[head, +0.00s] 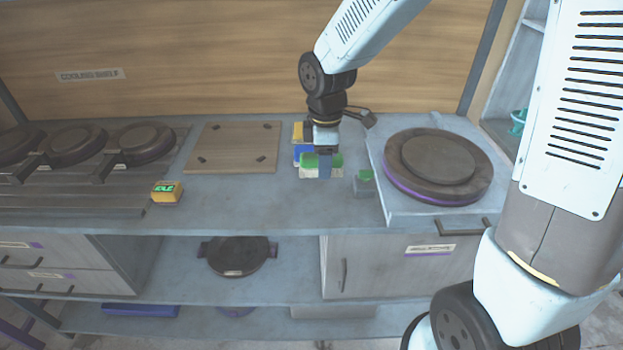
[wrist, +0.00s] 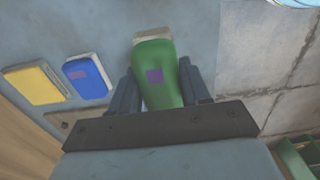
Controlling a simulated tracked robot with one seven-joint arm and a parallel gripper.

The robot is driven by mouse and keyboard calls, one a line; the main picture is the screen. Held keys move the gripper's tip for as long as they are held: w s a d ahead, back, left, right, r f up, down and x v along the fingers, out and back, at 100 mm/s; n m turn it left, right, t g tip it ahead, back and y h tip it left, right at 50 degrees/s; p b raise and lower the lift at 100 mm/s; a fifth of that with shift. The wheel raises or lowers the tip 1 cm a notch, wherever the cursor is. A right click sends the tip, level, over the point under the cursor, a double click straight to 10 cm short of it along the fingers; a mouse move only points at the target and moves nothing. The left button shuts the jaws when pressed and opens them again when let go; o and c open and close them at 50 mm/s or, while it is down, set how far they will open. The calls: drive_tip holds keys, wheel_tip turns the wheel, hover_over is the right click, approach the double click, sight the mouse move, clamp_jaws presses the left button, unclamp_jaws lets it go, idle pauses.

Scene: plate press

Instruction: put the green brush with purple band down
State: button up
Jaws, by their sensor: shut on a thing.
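The green brush (head: 335,160) is in my gripper (head: 323,167) above the middle of the counter. In the wrist view the brush (wrist: 160,94), with a purple patch on its green back and pale bristles at its far end, sits between both fingers of my gripper (wrist: 161,86). The fingers close on its sides. I cannot tell whether the brush touches the counter (head: 240,205). A blue brush (wrist: 87,77) and a yellow brush (wrist: 34,84) lie on the counter to its left in the wrist view.
A round plate press (head: 440,160) stands on the right, with a small grey box with a green top (head: 364,184) beside it. The counter's front strip is clear.

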hover_over(310, 190)
wheel_tip(310, 190, down, 5)
drive_tip(key=shift+d+r, duration=0.15)
drive_tip(key=shift+f, duration=1.6)
drive_tip(key=o, duration=1.3)
drive_tip(key=shift+f, duration=0.1)
